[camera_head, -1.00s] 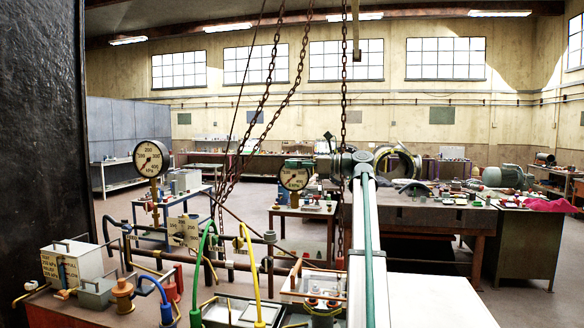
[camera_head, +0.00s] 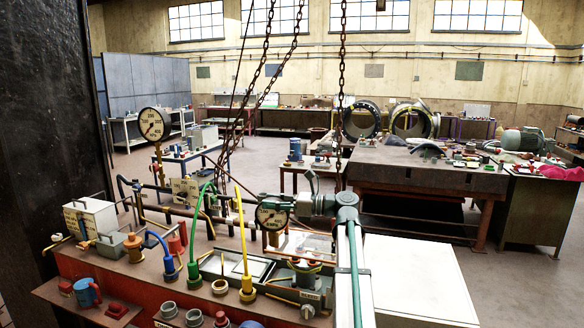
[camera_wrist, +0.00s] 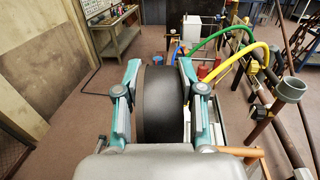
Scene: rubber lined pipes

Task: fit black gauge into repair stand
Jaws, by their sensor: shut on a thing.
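The black gauge (camera_head: 272,215), with a pale round dial and black rim, is held by my gripper (camera_head: 284,204) above the red bench. Its dial faces the head camera. In the wrist view the gauge (camera_wrist: 161,105) is a dark round body between the two teal fingers of my gripper (camera_wrist: 159,76), which are shut on its sides. Below and right of the gauge in the head view, a grey fitting (camera_head: 305,272) stands on the bench, with a small dark labelled block (camera_head: 310,296) in front. I cannot tell for sure whether this fitting is the repair stand.
A second gauge (camera_head: 154,124) stands on a brass stem at the left. Pipes, green hoses (camera_head: 195,235) and yellow hoses (camera_head: 245,240) crowd the bench left of my gripper. Chains (camera_head: 341,90) hang behind it. A white surface (camera_head: 420,280) at the right is clear.

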